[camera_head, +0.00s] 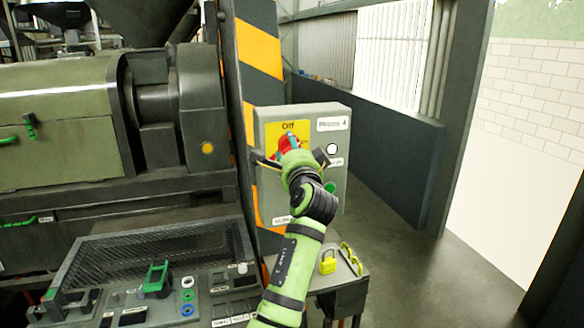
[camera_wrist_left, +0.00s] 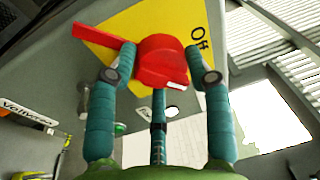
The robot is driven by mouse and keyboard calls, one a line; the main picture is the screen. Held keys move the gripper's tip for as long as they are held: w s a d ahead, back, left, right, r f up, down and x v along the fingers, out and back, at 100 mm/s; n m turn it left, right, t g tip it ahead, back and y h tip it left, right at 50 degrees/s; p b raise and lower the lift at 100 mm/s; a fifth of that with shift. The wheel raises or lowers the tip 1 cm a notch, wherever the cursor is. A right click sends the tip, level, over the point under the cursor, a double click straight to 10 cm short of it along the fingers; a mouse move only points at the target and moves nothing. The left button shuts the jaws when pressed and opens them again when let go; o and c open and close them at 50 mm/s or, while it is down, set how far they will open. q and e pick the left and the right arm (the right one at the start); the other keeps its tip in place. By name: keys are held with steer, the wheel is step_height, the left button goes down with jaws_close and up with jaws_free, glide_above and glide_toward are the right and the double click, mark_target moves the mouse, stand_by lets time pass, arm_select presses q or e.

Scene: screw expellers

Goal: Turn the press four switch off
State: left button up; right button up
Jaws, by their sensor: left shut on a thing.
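The grey switch box (camera_head: 330,204) stands on a post beside the press, with a label reading about "Press 4" (camera_head: 332,124). A yellow plate (camera_head: 273,128) marked "Off" is on its face; the plate (camera_wrist_left: 133,22) also shows in the left wrist view. The red switch (camera_head: 288,139) sits on this plate, partly hidden by my gripper. In the left wrist view the red switch (camera_wrist_left: 160,60) is between my two fingers, its handle pointing to the left. My left gripper (camera_head: 290,157) is shut on the red switch. My right gripper is in neither view.
A white round lamp (camera_head: 333,149) and a green button (camera_head: 330,187) are on the box, right of my gripper. Yellow padlocks (camera_head: 328,262) lie on a small table below. The green press (camera_head: 60,110) stands at the left. The floor at the right is clear.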

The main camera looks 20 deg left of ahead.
arm_select(q)
steer(key=n+b, duration=0.2)
steer(key=n+y+b, duration=0.1)
steer(key=n+b, duration=0.1)
steer(key=b, duration=0.1)
steer(key=n+b, duration=0.3)
steer(key=shift+f+y, duration=0.3)
steer(key=shift+y, duration=0.1)
steer(key=shift+w+n+g+y+b, duration=0.1)
steer(key=shift+n+g+y+b, duration=0.25)
steer(key=shift+n+b, duration=1.45)
steer(key=shift+n+p, duration=0.3)
steer(key=shift+n, duration=0.3)
steer(key=o, duration=1.1)
steer(key=shift+o, duration=0.2)
steer(key=shift+a, duration=0.1)
steer(key=shift+r, duration=0.15)
